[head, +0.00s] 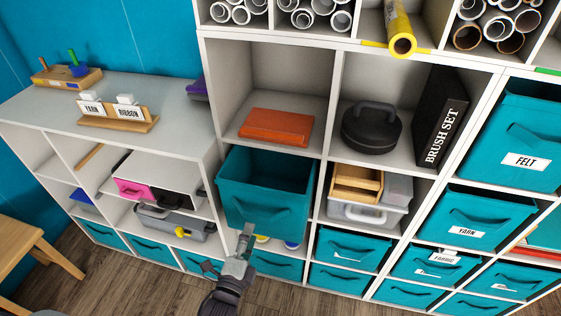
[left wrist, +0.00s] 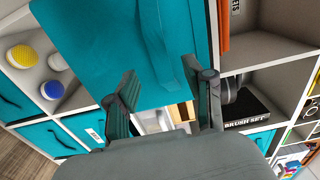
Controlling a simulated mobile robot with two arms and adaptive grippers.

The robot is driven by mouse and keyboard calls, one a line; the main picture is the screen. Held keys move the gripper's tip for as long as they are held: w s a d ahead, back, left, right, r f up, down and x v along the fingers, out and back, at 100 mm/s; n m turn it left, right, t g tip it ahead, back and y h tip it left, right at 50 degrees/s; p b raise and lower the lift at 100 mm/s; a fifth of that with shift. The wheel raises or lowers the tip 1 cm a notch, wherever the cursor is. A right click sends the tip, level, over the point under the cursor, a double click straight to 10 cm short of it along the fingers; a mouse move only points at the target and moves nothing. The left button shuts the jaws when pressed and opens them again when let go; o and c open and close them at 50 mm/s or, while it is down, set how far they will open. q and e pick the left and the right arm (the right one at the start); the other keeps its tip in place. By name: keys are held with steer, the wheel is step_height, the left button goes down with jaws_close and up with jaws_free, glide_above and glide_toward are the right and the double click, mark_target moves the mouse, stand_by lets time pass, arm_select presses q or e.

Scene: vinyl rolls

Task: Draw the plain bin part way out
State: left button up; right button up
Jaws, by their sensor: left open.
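The plain teal bin (head: 264,212) has no label on its front. It sits in the middle cubby column below an orange case and stands part way out of the shelf, its empty inside showing from above. Its front also fills the top of the left wrist view (left wrist: 85,35), with a curved teal handle (left wrist: 153,42). My left gripper (head: 247,232) is at the lower front of the bin in the head view. In the left wrist view (left wrist: 160,75) its fingers are apart, with the handle's lower end between them. I cannot tell whether they touch it. My right gripper is not in view.
Labelled teal bins, such as the felt bin (head: 525,135), fill the right columns. A black brush set box (head: 440,120) and a dark round case (head: 371,128) stand right of the plain bin. A grey toolbox (head: 172,223) lies to the left. Wooden floor (head: 270,295) is open in front.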

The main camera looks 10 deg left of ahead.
arm_select(q)
steer(key=shift+s+p, duration=0.4)
steer(key=shift+s, duration=1.05)
